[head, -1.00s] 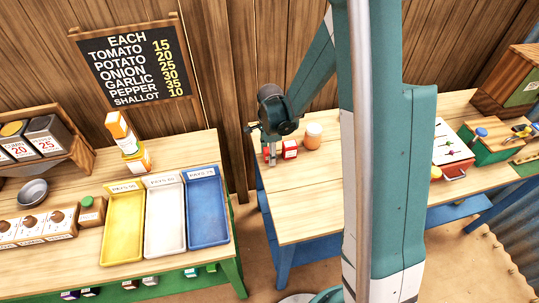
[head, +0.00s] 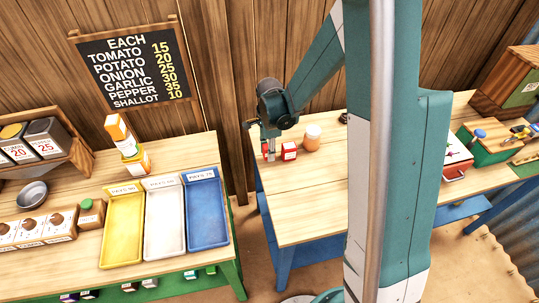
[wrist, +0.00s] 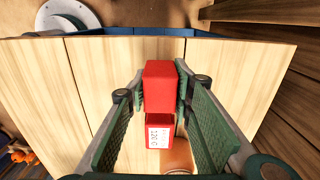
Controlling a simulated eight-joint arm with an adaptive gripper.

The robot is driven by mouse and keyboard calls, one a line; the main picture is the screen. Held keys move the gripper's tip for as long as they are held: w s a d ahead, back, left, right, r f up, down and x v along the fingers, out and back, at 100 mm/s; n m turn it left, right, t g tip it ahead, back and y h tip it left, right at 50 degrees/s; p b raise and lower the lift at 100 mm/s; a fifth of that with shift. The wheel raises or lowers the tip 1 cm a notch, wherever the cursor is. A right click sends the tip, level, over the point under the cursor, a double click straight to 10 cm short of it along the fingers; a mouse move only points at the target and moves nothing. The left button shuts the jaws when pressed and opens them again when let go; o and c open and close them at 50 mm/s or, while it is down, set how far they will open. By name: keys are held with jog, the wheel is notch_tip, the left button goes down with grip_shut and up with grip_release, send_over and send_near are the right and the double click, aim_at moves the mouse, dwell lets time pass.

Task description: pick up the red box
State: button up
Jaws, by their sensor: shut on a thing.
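My gripper (wrist: 160,110) is shut on a plain red box (wrist: 162,84), one finger on each side of it. In the head view the gripper (head: 268,148) is over the left part of the blue-legged table, and only a little red shows between its fingers. I cannot tell whether the held box is clear of the tabletop. A second red box with a white label (head: 289,151) stands just right of the gripper. In the wrist view this labelled box (wrist: 160,131) shows just below the held one, partly covered by it.
An orange jar with a pale lid (head: 312,138) stands behind and right of the labelled box. The front of this table (head: 310,210) is bare. A gap separates it from the left table with yellow (head: 106,258), white (head: 150,246) and blue (head: 193,238) trays.

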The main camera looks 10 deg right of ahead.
jog(key=shift+r, duration=3.45)
